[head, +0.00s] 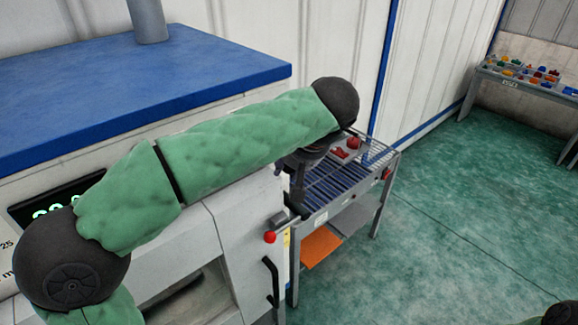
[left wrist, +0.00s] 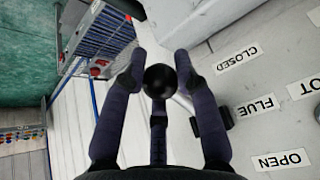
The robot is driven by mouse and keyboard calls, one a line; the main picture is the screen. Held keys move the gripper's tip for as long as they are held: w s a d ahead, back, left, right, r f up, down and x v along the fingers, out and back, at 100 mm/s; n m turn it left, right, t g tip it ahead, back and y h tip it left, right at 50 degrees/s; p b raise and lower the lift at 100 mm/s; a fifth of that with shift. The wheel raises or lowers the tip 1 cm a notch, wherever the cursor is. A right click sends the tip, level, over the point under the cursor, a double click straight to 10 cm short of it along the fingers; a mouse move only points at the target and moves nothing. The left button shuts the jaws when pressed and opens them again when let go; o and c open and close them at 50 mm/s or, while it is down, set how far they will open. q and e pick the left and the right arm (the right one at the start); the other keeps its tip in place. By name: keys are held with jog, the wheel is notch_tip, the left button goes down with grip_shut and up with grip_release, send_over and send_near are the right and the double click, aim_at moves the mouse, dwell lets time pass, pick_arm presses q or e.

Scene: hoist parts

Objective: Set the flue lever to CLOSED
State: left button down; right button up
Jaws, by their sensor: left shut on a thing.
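The flue lever's round black knob (left wrist: 160,80) sits between the fingers of my left gripper (left wrist: 160,72) in the left wrist view. The gripper is shut on this knob. A light rod shows partly behind the fingers, near a dark fitting on the grey panel. The CLOSED label (left wrist: 237,57), FLUE label (left wrist: 255,106) and OPEN label (left wrist: 281,160) run down the panel at the right. The knob lies left of them, at a height between CLOSED and FLUE. In the head view my left gripper (head: 298,190) points down beside the furnace; the knob is hidden there. My right gripper is out of view.
The furnace has a blue top (head: 140,95) and a grey pipe. A red knob (head: 270,237) and black handle (head: 272,282) are on its side near my gripper. A roller table (head: 345,180) with red parts stands close behind. Green floor is clear at right.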

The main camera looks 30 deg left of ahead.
pick_arm(q)
jog(key=shift+d+f, duration=0.1)
jog(key=shift+f, duration=0.15)
jog(key=c, duration=0.9)
grip_release()
jog(key=shift+r, duration=0.2)
jog(key=shift+s+d+r, duration=0.15)
jog(key=shift+d+r, duration=0.05)
jog(key=shift+r, duration=0.25)
jog(key=v, duration=1)
jog(key=shift+s+d+r, duration=0.15)
jog(key=shift+d+r, duration=0.15)
